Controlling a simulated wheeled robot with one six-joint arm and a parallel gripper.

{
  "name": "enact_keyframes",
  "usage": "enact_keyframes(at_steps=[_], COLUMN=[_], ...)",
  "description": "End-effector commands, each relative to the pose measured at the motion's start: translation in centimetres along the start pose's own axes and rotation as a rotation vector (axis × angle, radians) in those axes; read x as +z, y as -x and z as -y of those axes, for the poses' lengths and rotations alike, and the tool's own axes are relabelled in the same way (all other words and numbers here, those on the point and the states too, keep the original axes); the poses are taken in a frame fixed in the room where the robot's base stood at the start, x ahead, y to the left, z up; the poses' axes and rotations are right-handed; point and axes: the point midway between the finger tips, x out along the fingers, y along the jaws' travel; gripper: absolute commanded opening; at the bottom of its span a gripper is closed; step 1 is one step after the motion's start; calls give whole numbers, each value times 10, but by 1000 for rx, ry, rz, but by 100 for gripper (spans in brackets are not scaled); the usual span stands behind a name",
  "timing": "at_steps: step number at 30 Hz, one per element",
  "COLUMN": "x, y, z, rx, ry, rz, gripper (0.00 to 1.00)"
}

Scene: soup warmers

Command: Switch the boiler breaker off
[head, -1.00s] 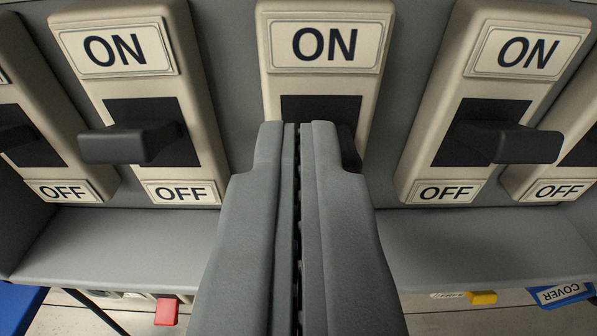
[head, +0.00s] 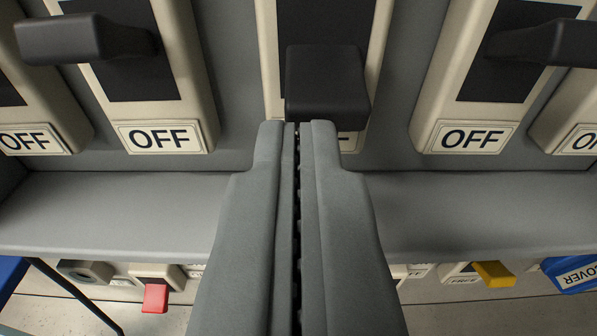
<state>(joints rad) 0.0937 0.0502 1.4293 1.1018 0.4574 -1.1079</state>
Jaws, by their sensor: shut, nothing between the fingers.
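A row of beige breakers with black levers fills the top of the head view. No name label for the boiler shows. The middle breaker (head: 378,22) has its black lever (head: 327,85) straight in front of my fingertips. This lever hangs lower in the picture than its neighbours and hides most of the OFF label below it. My gripper (head: 298,128) is shut and empty, its tips just below the lever in the picture. I cannot tell whether they touch.
Neighbouring levers stick out at left (head: 85,38) and right (head: 550,42). A grey ledge (head: 110,210) runs below the breakers. Under it are a red switch (head: 155,297), a yellow switch (head: 493,274) and a blue COVER piece (head: 573,275).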

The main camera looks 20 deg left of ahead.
Motion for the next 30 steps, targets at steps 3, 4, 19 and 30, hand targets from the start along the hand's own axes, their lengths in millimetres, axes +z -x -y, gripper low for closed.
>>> enact_keyframes(at_steps=[3, 4, 19, 30], x=[1, 1, 0, -28], y=[-1, -1, 0, 22], z=[0, 0, 0, 5], rx=[0, 0, 0, -1], ry=[-1, -1, -1, 0], rz=[0, 0, 0, -2], gripper=[0, 0, 0, 0])
